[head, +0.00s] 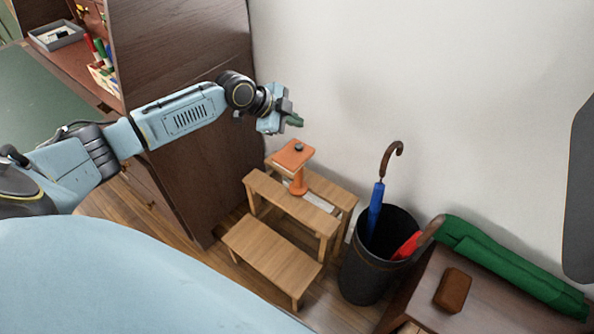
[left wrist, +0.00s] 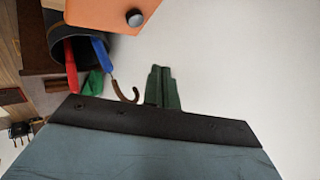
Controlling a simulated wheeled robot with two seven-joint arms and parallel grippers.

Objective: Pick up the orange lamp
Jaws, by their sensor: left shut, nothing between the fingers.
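The orange lamp (head: 296,156) stands upright on the top of a wooden step stool (head: 327,186), with a flat square head and a dark knob on top. Its orange head also shows at the top of the left wrist view (left wrist: 98,14), cut off by the frame edge. My left gripper (head: 296,121) is above the lamp, close to the wall and apart from the lamp. Its green fingers (left wrist: 161,88) are together with nothing between them. My right gripper is in neither view.
A black bin (head: 362,273) with a blue umbrella (head: 375,210) and a red one stands right of the stool. A dark wooden cabinet (head: 185,60) stands left, and the white wall (head: 450,100) is behind. A bench (head: 425,300) with a brown block (head: 453,289) and green roll (head: 510,264) is at right.

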